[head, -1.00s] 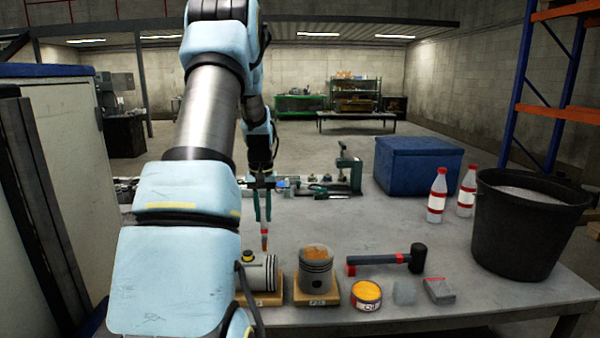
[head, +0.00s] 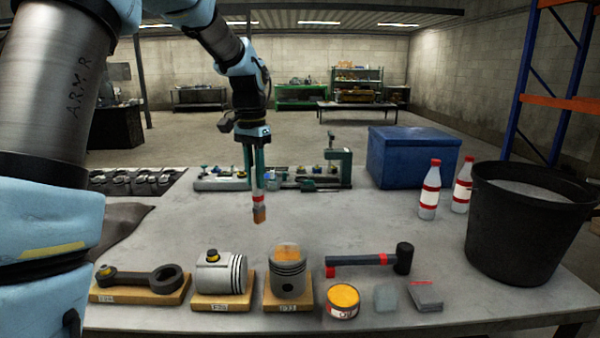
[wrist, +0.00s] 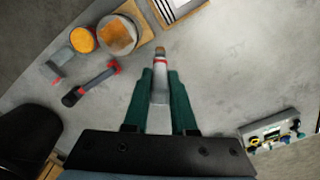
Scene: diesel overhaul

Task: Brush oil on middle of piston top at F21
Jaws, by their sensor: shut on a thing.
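My gripper (head: 256,180) is shut on a brush (head: 259,208) with a red band and brown bristles, which points down above the table behind the pistons, touching nothing. In the wrist view my gripper (wrist: 160,82) holds the brush (wrist: 160,62) between its green fingers. An upright grey piston (head: 289,274) stands on a wooden block (head: 273,305); its top is partly orange-brown. It also shows at the upper left in the wrist view (wrist: 117,34). A second piston (head: 215,275) lies on its side on another block. The block labels are too small to read surely. An open tin of orange-yellow stuff (head: 342,302) stands right of the upright piston.
A connecting rod (head: 135,277) lies on a block at left. A hammer (head: 360,260), a grey pad (head: 386,299) and a dark block (head: 425,295) lie at right. A black bucket (head: 525,235), two bottles (head: 430,190) and a blue box (head: 412,160) stand farther right. The middle table is clear.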

